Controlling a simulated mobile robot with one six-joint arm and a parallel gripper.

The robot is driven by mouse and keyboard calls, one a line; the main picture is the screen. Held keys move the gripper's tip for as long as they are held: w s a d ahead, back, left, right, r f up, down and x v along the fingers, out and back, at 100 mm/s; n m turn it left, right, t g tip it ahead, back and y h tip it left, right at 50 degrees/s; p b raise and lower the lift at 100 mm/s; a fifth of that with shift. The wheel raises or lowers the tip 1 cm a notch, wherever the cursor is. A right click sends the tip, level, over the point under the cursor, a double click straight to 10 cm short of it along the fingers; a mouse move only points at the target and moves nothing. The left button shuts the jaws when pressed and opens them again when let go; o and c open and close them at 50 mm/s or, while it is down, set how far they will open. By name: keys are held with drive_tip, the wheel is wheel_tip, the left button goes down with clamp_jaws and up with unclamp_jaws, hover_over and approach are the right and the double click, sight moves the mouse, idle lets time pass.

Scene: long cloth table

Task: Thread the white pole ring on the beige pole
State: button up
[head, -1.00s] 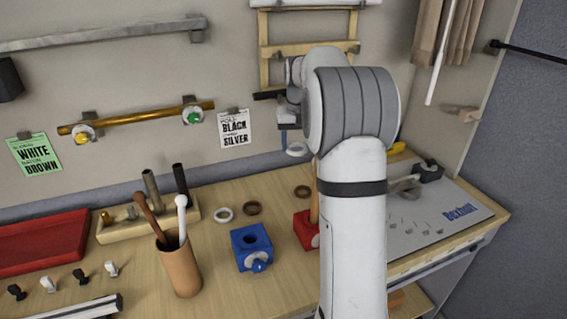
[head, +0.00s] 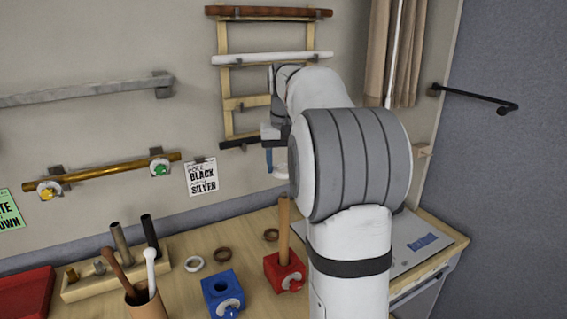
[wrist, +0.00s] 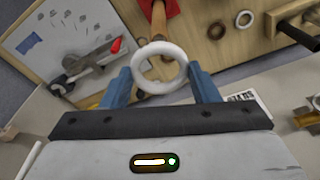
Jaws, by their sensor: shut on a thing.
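My gripper (wrist: 162,82) is shut on a white ring (wrist: 182,68), held between its two blue fingers in the wrist view. The head view shows the gripper (head: 273,158) and part of the ring (head: 281,158) beside my arm, in front of the wall. The beige pole (head: 284,232) stands upright in a red block (head: 274,269) on the table, partly beside my arm. In the wrist view the pole (wrist: 158,20) runs from the red block (wrist: 172,8) towards the ring's far edge. The ring appears apart from the pole and above it; the exact gap is unclear.
A blue block (head: 216,284) stands left of the red one. Another white ring (head: 194,264) and two brown rings (head: 222,254) lie on the table. A cup (head: 146,303) holds sticks. A wall rack (head: 224,75) carries rods behind my gripper. A grey board (head: 412,240) lies at right.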

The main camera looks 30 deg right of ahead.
sight(284, 194)
drive_tip(key=shift+r, duration=0.1)
drive_tip(key=shift+f+b, duration=2.9)
drive_tip(key=shift+f, duration=1.8)
drive_tip(key=o, duration=1)
drive_tip(key=shift+o, duration=0.2)
drive_tip(key=shift+r, duration=0.1)
drive_tip(key=r, duration=0.7)
drive_tip(key=shift+s+a+r, duration=0.2)
drive_tip(key=shift+s+r, duration=0.1)
drive_tip(key=shift+s, duration=0.1)
